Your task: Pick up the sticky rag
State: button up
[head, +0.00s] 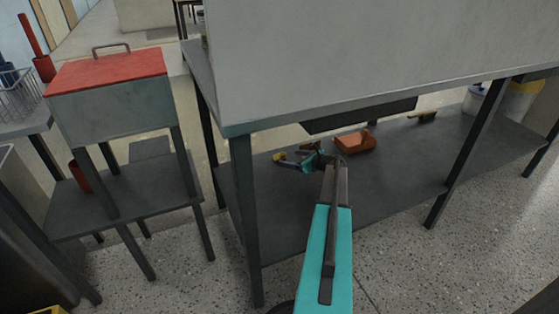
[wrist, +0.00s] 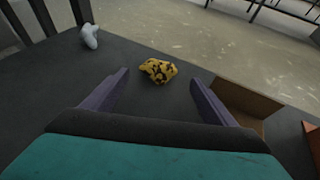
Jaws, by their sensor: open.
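The sticky rag appears to be the crumpled yellow cloth with dark blotches (wrist: 158,70) on the dark grey shelf. In the wrist view it lies just ahead of the fingertips, between their lines and near the middle. My gripper (wrist: 160,88) is open, with one finger on each side and nothing between them. In the head view my gripper (head: 299,158) reaches in under the tabletop, low over the lower shelf. A small yellow patch (head: 279,157) at its far left end is probably the rag, partly hidden by the gripper.
The lower shelf (head: 390,175) holds an orange object (head: 355,141) right of my gripper. The tabletop (head: 370,105) and its legs close in above and in front. In the wrist view a pale grey lump (wrist: 90,36) lies far left, and a brown open box (wrist: 245,105) sits close right.

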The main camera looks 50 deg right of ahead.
aim_at(282, 157)
jog(key=shift+x, duration=0.8)
jog(key=shift+b+x, duration=1.65)
jog(key=shift+x, duration=1)
jog(key=shift+a, duration=0.15)
jog(key=shift+c, duration=0.5)
jog(key=c, duration=1)
jog(key=shift+o, duration=0.2)
jog(key=shift+r, duration=0.15)
